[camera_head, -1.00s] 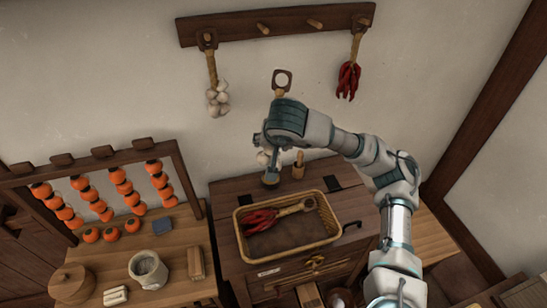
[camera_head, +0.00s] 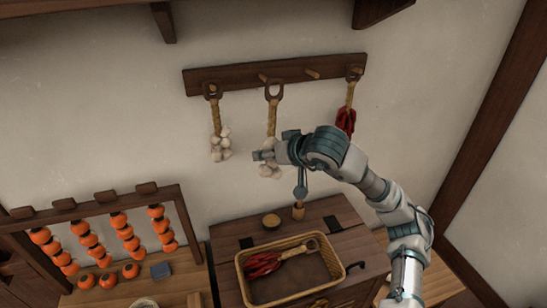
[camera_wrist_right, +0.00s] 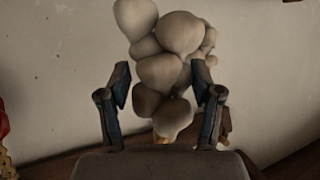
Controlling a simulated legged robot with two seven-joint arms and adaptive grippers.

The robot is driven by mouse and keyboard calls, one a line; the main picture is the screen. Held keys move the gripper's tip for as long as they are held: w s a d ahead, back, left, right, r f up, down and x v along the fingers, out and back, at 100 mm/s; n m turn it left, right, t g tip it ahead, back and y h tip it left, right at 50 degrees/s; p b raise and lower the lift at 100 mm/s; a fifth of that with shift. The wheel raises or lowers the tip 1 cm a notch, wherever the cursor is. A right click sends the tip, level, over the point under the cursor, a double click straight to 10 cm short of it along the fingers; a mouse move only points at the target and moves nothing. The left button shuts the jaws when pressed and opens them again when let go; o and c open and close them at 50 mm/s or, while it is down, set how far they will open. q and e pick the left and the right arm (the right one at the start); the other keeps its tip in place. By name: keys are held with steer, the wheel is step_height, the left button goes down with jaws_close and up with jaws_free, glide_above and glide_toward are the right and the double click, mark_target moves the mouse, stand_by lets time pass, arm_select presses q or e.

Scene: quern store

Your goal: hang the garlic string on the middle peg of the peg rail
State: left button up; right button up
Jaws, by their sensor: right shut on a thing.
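My right gripper (camera_head: 264,156) is shut on the garlic string (camera_head: 271,122) at its bulbs, in front of the wall. In the right wrist view, the pale bulbs (camera_wrist_right: 165,72) sit between its two fingers. The string hangs upright, with its wooden ring (camera_head: 274,90) at the top. The ring appears just below and right of a bare peg (camera_head: 264,77) on the dark peg rail (camera_head: 235,78). I cannot tell whether the ring touches the peg. Another bare peg (camera_head: 312,73) is farther right. My left gripper is not in view.
Another garlic string (camera_head: 219,140) hangs at the rail's left end, and a red chili string (camera_head: 346,118) at its right end. A persimmon rack (camera_head: 95,207) stands left.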

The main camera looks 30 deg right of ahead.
steer(key=shift+w+a, duration=0.1)
steer(key=shift+w, duration=1)
steer(key=shift+w+f, duration=0.1)
steer(key=shift+w, duration=0.45)
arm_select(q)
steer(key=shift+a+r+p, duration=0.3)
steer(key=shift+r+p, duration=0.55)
arm_select(e)
steer(key=shift+w+d+f, duration=0.1)
steer(key=shift+w+d, duration=0.15)
steer(key=shift+w, duration=0.4)
steer(key=shift+w+d+f, duration=0.15)
steer(key=shift+w+d, duration=0.1)
steer(key=shift+w, duration=0.4)
steer(key=shift+w+d+f, duration=0.1)
steer(key=shift+w+d, duration=0.15)
steer(key=shift+w, duration=0.4)
steer(key=shift+f, duration=0.1)
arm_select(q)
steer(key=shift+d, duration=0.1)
arm_select(e)
steer(key=o, duration=1.3)
steer(key=shift+o, duration=0.2)
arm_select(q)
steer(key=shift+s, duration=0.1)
